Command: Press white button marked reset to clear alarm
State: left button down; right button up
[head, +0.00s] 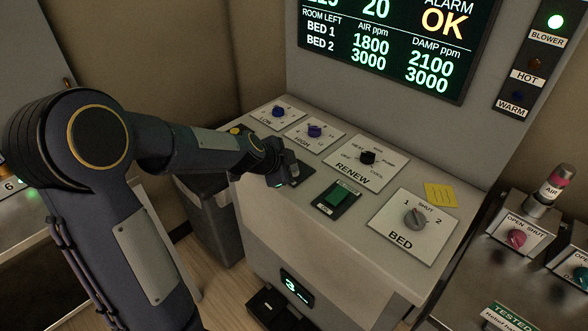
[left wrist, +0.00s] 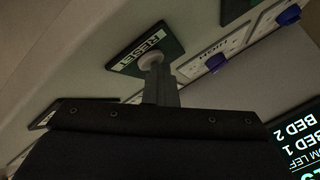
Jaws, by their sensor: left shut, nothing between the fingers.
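The white reset button (left wrist: 151,58) sits on a dark plate marked RESET (left wrist: 133,50), seen in the left wrist view. My left gripper (left wrist: 161,72) is shut and empty, with its fingertips at the button. They overlap the button's edge in the picture; I cannot tell whether they touch or push it. In the head view my left gripper (head: 288,172) is over the left front part of the sloped panel and hides the button. The display (head: 400,45) above the panel reads ALARM OK. My right gripper is not in view.
Close by on the panel are the LOW knob (head: 278,111), the HIGH knob (head: 314,130), the RENEW dial (head: 367,157) and a green switch (head: 338,196). The BED knob (head: 415,217) and a yellow note (head: 440,195) are farther right.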

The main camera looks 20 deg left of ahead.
pick_arm(q)
jog(key=shift+s, duration=0.1)
dwell(0.3)
notch_tip(320, 180, up, 6)
jog(key=p, duration=0.5)
jog(key=shift+r+p, duration=0.2)
jog(key=shift+p, duration=0.1)
dwell(0.4)
jog(key=s+d+r+n+g+h, duration=0.1)
jog(key=s+d+r+n, duration=0.15)
jog(key=s, duration=0.55)
jog(key=s+d+r+n+h, duration=0.1)
jog(key=s+r+n, duration=0.25)
jog(key=s, duration=0.45)
jog(key=s+d+f+n+g, duration=0.2)
jog(key=s+n, duration=0.5)
jog(key=s, duration=0.6)
jog(key=shift+s+d+f, duration=0.15)
jog(key=shift+d+f, duration=0.05)
jog(key=shift+f, duration=0.2)
